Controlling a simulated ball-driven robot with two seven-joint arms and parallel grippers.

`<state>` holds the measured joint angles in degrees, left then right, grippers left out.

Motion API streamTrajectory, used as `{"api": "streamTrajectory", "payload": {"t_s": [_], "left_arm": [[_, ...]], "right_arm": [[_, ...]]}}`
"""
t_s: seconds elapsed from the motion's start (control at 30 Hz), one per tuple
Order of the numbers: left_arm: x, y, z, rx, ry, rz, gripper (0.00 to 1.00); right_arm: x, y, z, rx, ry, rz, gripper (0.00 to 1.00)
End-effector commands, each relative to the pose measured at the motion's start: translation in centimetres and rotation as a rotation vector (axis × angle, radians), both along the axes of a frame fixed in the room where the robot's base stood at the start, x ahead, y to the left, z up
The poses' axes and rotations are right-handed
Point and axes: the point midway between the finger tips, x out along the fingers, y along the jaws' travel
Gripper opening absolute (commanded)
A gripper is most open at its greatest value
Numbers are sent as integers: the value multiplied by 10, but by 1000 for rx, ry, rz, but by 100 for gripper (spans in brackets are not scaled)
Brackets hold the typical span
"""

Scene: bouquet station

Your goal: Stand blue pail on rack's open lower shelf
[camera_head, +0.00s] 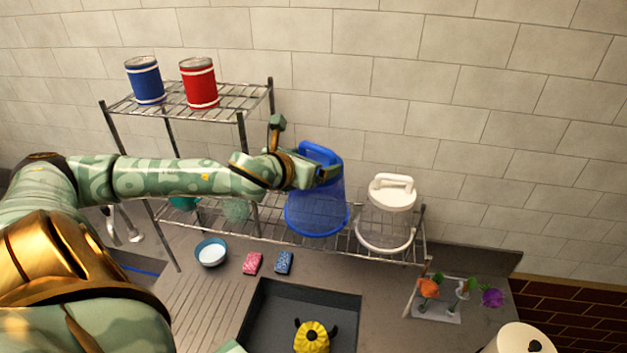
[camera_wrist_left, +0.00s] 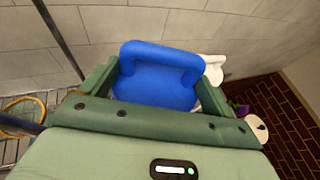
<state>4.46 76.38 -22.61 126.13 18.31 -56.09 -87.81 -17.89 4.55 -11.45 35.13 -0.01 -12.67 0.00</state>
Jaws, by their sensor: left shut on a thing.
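The blue pail (camera_head: 317,208) has a clear blue body and a solid blue lid with a loop handle. In the head view it is upright over the open lower shelf (camera_head: 262,224) of the wire rack, left of the white-lidded pail (camera_head: 388,215). I cannot tell whether its base touches the wires. My left gripper (camera_head: 322,170) is shut on the blue pail at its top. In the left wrist view, the blue lid and handle (camera_wrist_left: 160,85) lie between the two green fingers. My right gripper is not in view.
A blue can (camera_head: 145,80) and a red can (camera_head: 199,84) stand on the upper shelf (camera_head: 235,97). A bowl (camera_head: 211,252), a pink sponge (camera_head: 252,263) and a blue sponge (camera_head: 284,262) lie before the rack. A sink (camera_head: 265,310) and flowers (camera_head: 461,290) are nearer.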

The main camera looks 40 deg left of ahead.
Motion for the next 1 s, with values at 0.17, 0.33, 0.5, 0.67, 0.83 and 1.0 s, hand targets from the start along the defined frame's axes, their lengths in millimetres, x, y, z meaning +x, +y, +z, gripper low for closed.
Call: {"api": "streamTrajectory", "payload": {"t_s": [0.17,0.33,0.5,0.67,0.83,1.0], "left_arm": [[23,26,-23,-4,0,5,44],[37,42,-49,-2,0,2,44],[44,50,-61,0,-2,1,44],[48,54,-81,-5,2,2,44],[48,54,-98,-1,-1,0,44],[48,54,-99,1,-2,-1,44]], "right_arm": [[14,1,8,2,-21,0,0],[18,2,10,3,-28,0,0],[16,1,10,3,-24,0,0],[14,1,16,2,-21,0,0],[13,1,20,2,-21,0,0],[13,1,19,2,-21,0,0]]}}
